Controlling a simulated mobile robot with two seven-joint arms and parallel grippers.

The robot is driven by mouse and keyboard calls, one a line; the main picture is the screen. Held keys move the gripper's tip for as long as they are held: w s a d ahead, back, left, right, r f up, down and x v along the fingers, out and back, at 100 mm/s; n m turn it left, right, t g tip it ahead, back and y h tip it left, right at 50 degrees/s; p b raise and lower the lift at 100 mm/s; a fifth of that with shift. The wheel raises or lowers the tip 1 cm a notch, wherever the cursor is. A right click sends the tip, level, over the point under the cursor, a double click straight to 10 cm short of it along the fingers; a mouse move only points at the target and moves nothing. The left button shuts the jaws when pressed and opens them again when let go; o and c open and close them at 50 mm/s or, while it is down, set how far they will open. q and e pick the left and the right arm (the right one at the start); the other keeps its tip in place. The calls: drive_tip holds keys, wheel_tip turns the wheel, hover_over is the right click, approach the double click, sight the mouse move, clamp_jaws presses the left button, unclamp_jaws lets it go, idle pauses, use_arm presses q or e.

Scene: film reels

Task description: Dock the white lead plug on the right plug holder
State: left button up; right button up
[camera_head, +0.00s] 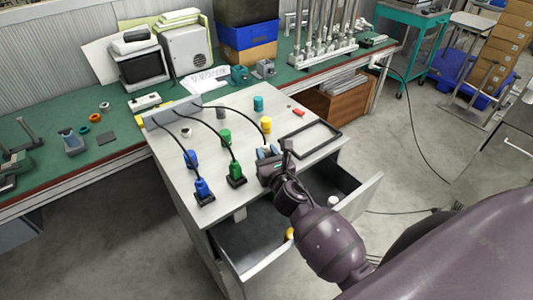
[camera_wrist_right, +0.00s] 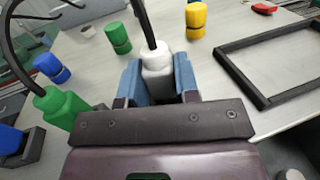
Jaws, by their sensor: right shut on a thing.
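The white lead plug (camera_wrist_right: 157,62) is between the two blue fingers of my right gripper (camera_wrist_right: 158,82) in the right wrist view, with its black lead rising from the top. It looks upright; its lower end is hidden by the gripper body. In the head view my right gripper (camera_head: 268,154) is over the right part of the white worktop, right of the green plug (camera_head: 236,170). The right plug holder is not visible; the gripper covers that spot, so I cannot tell whether the plug touches it. My left gripper is out of view.
A blue plug (camera_head: 202,186) and the green plug stand in black holders along the worktop's front. Blue (camera_head: 190,158), green (camera_head: 225,138) and yellow (camera_head: 266,125) cylinders stand behind. A black frame (camera_head: 312,139) lies right of the gripper. Two drawers below are open.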

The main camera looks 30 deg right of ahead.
drive_tip(key=shift+f+b, duration=0.3)
drive_tip(key=shift+f, duration=0.1)
drive_tip(key=o, duration=0.6)
drive_tip(key=shift+o, duration=0.2)
drive_tip(key=shift+s+a, duration=0.2)
drive_tip(key=shift+s, duration=1.15)
drive_tip(key=shift+s+a, duration=0.15)
drive_tip(key=shift+s, duration=1.2)
drive_tip(key=shift+s+a, duration=0.2)
drive_tip(key=shift+s, duration=1.2)
drive_tip(key=shift+s+a, duration=0.15)
drive_tip(key=shift+s, duration=1.2)
